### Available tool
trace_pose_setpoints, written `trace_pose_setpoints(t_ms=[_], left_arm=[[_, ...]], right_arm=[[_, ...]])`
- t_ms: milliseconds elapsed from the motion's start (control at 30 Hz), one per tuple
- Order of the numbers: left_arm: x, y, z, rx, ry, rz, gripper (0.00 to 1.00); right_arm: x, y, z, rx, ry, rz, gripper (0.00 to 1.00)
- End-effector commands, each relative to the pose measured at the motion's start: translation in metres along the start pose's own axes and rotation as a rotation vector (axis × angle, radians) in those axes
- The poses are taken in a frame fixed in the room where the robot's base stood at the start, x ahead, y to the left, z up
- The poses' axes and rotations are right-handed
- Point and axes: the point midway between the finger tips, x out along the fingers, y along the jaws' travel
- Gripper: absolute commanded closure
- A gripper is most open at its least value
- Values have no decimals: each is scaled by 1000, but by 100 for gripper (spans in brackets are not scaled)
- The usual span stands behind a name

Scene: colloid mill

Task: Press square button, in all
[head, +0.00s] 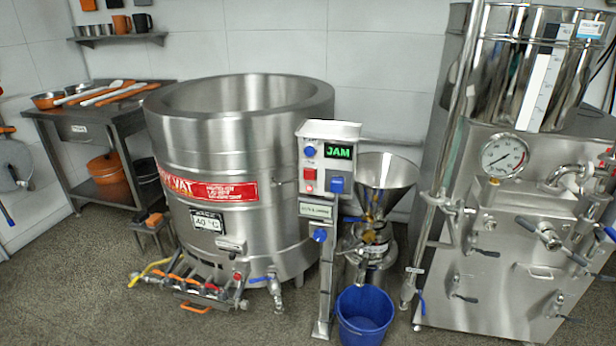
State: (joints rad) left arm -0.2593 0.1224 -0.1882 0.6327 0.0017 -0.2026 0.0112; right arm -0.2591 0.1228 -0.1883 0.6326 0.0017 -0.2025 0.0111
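A white control box (325,132) stands on a post in the middle of the head view. A green lit display (338,152) on it reads "JAM". A red square button (309,174) is on the left of its front face, below a round blue knob (310,151). A blue, roughly square control (337,185) is at the lower right of the face. I cannot tell whether either square control is pressed in. Neither of my grippers is in view.
A large steel vat (245,135) stands left of the box. A steel funnel (385,172) and blue bucket (364,316) stand to its right. A steel machine with a gauge (504,156) fills the right. Open floor (200,330) lies in front of the vat.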

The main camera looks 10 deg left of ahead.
Motion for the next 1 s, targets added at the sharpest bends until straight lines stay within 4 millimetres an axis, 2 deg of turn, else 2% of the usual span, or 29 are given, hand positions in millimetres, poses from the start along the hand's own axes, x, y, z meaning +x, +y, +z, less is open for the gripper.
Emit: trace_pose_setpoints(t_ms=[33,333,1000], left_arm=[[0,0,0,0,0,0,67],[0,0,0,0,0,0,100],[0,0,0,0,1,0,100]], right_arm=[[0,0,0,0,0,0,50],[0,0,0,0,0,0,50],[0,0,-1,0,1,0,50]])
